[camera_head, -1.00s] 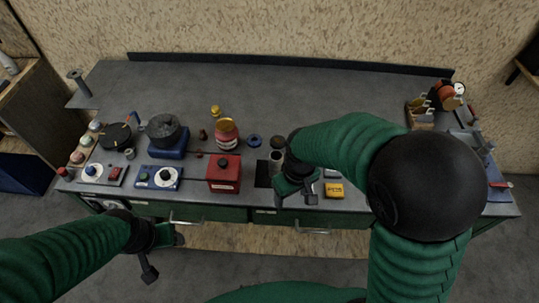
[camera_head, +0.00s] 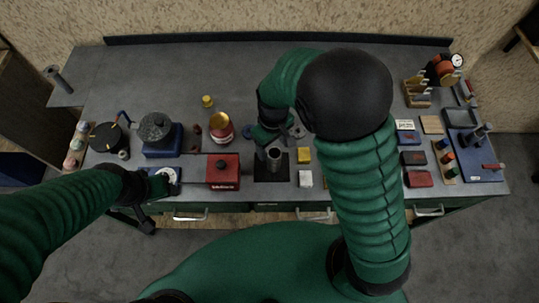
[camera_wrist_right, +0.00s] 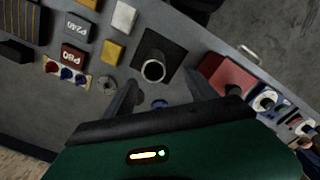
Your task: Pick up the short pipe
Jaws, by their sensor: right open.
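A short grey pipe (camera_head: 273,155) stands upright on a black square plate (camera_head: 262,174) near the front of the bench. In the right wrist view its round open top (camera_wrist_right: 153,70) faces me, and the plate (camera_wrist_right: 172,45) lies beneath it. My right gripper (camera_head: 279,133) is open and empty, just behind the pipe; in the wrist view its fingers (camera_wrist_right: 163,92) are spread, with the pipe just beyond their tips, between their lines. My left gripper (camera_head: 152,212) hangs at the bench's front edge on the left, with its fingers apart and nothing seen between them.
A red-and-gold jar (camera_head: 221,128) is behind left.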

